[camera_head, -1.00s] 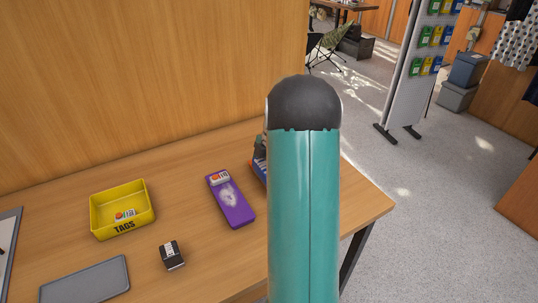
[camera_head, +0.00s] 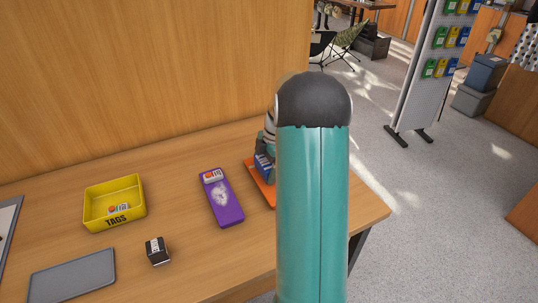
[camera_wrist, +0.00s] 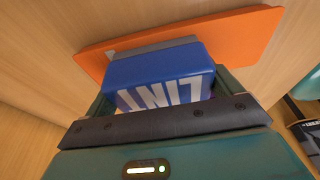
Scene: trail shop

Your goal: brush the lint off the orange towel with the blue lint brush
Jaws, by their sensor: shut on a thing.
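The orange towel (camera_head: 260,188) lies flat on the wooden table, mostly hidden behind my arm in the head view. In the wrist view the towel (camera_wrist: 243,38) spreads beyond my gripper. The blue lint brush (camera_head: 263,164), with white LINT lettering, is held in my gripper; it also shows in the wrist view (camera_wrist: 160,72). My gripper (camera_wrist: 158,95) is shut on the brush. The brush's grey edge is at or just over the towel; I cannot tell whether it touches. No lint can be made out on the visible part of the towel.
A purple folded towel (camera_head: 228,212) with a pale patch and a tag lies left of the orange one. A yellow TAGS box (camera_head: 88,217), a small black block (camera_head: 158,256) and a grey flat pad (camera_head: 75,277) are further left. A wooden wall (camera_head: 130,80) stands behind the table.

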